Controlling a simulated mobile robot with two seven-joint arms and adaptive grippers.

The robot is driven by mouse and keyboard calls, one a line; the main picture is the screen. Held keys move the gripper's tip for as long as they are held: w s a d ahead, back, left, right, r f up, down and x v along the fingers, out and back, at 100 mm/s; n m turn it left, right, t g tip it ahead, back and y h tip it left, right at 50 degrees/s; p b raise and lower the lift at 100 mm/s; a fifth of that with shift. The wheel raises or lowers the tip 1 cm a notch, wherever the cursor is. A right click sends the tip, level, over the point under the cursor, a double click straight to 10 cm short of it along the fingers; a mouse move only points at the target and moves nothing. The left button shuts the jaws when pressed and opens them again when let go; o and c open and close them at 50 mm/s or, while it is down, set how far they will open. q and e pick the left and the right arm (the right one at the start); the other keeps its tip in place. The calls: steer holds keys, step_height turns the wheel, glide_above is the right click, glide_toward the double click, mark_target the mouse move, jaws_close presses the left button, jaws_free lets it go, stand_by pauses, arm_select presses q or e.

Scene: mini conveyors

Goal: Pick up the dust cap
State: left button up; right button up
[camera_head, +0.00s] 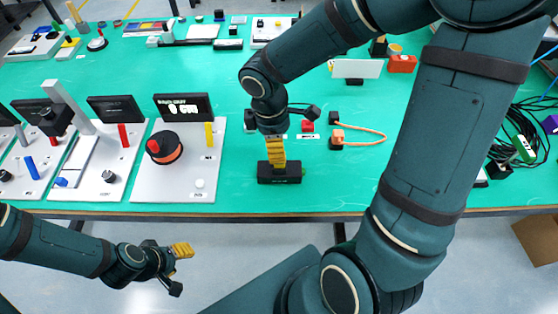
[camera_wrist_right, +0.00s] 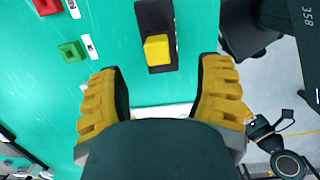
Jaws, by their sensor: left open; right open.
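A small yellow cap (camera_wrist_right: 157,49), which looks like the dust cap, sits on a dark rectangular block (camera_wrist_right: 154,14). In the head view the block (camera_head: 279,179) lies near the table's front edge, and my right gripper hides the cap. My right gripper (camera_head: 277,160) points down over the block. In the right wrist view its fingers (camera_wrist_right: 163,85) are spread apart and empty, with the cap ahead between them and apart from both. My left gripper (camera_head: 182,250) is open and empty, in front of the table edge and below it in the picture.
A red piece (camera_head: 307,126) and an orange cable loop (camera_head: 378,132) lie behind the block. A panel with a red-black knob (camera_head: 165,147) stands to the left. Dark tangled cables (camera_head: 518,135) are at the right.

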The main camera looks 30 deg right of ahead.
steer(key=f, duration=0.2)
steer(key=f+b, duration=0.1)
steer(key=f, duration=0.1)
steer(key=f+b, duration=0.1)
steer(key=f, duration=0.1)
steer(key=shift+d+f, duration=0.2)
steer(key=shift+d, duration=0.1)
steer(key=shift+r, duration=0.1)
